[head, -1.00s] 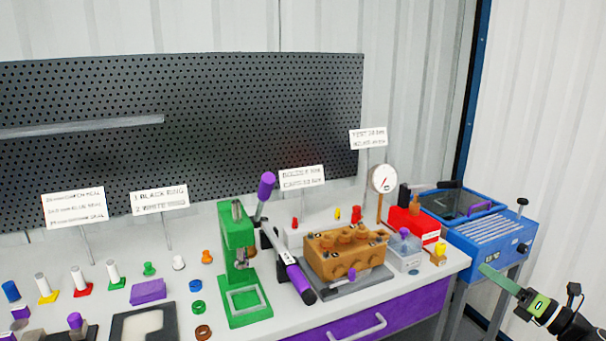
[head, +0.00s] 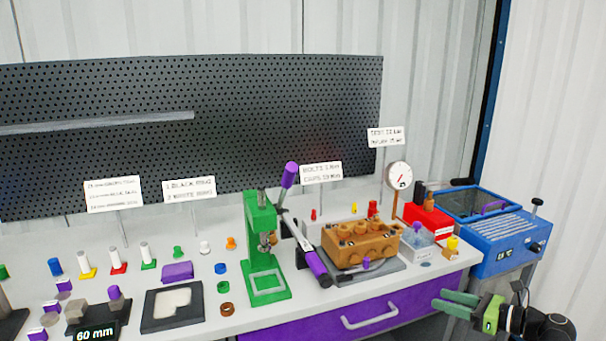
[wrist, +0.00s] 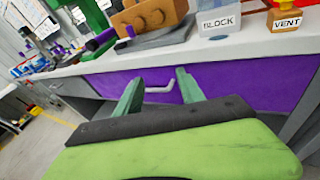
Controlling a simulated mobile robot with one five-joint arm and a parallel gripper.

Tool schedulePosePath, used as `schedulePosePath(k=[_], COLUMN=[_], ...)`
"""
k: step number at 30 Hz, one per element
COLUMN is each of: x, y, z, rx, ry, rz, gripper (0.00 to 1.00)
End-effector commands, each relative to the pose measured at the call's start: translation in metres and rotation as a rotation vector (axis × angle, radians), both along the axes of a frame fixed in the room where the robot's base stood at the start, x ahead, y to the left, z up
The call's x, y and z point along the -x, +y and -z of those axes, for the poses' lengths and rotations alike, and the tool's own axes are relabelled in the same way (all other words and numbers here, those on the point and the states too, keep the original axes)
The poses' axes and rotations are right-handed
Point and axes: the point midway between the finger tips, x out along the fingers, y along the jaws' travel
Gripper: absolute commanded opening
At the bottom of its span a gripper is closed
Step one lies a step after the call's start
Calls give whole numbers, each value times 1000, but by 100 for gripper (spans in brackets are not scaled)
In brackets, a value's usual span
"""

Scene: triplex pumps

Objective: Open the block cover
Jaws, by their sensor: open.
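A small clear box (head: 413,256) stands on the bench right of the brown pump block (head: 358,245). A purple knob (head: 417,229) shows at its top. In the wrist view, a box with the label BLOCK (wrist: 220,22) is at the top edge, its upper part cut off. My gripper (head: 441,300) is open and empty, in front of the bench near its right end and below the clear box. In the wrist view its two green fingers (wrist: 158,78) stand apart, with the purple drawer front behind them. They touch nothing that I can see.
The purple drawer (head: 375,315) with a pale handle is under the bench edge. A yellow-topped VENT part (head: 452,245) and a red box (head: 428,222) stand near the clear box. A blue machine (head: 495,240) is at the right. A green press (head: 264,250) stands left of the pump block.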

Motion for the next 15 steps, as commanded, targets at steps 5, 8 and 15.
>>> schedulePosePath(k=[5, 8, 15], x=[-8, 0, 27], y=[88, 139, 198], z=[66, 111, 174], rx=[448, 775, 1299], ry=[-84, -196, -502], rz=[-307, -608, -1341], gripper=[46, 46, 46])
